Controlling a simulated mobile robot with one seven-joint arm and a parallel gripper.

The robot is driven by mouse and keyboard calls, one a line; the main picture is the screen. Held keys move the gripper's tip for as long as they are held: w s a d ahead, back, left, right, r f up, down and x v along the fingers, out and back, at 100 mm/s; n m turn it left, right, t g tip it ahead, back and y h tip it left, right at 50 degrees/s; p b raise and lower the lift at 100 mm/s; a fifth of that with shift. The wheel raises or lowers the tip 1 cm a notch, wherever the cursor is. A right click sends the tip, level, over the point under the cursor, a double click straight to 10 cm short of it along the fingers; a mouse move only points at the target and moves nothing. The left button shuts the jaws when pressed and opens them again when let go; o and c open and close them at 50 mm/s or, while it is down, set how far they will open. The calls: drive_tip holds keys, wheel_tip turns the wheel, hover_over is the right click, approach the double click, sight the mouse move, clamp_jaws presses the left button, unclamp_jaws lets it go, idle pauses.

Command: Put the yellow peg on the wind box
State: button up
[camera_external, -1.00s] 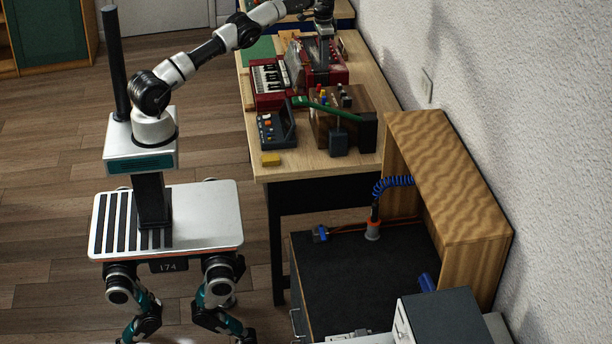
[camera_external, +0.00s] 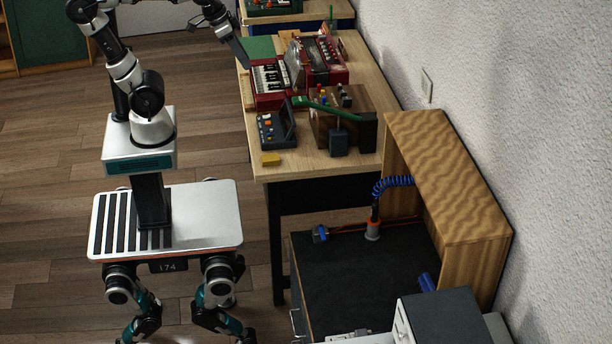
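A dark brown wooden box (camera_external: 318,122) stands on the near part of the table; it may be the wind box, but no label is readable. Small coloured pegs stand on its top, among them a tiny yellow one (camera_external: 323,101) beside red and blue ones. My gripper (camera_external: 246,64) points down at the table's left edge, beside the red keyboard piece and well behind the brown box. Its fingers are too small to tell whether they are open or hold anything.
A red accordion-like instrument (camera_external: 322,62) with a keyboard part (camera_external: 270,78) fills the middle of the wooden table (camera_external: 330,165). A dark control box (camera_external: 276,128) sits near the left edge. A green bar and black block (camera_external: 367,132) flank the brown box.

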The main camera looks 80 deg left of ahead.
drive_tip(key=s+d+f, duration=0.1)
drive_tip(key=s+f, duration=0.3)
drive_tip(key=shift+s+d+t, duration=0.3)
drive_tip(key=shift+d, duration=0.05)
drive_tip(key=shift+r+p, duration=0.35)
drive_tip(key=shift+r, duration=0.05)
idle(0.4)
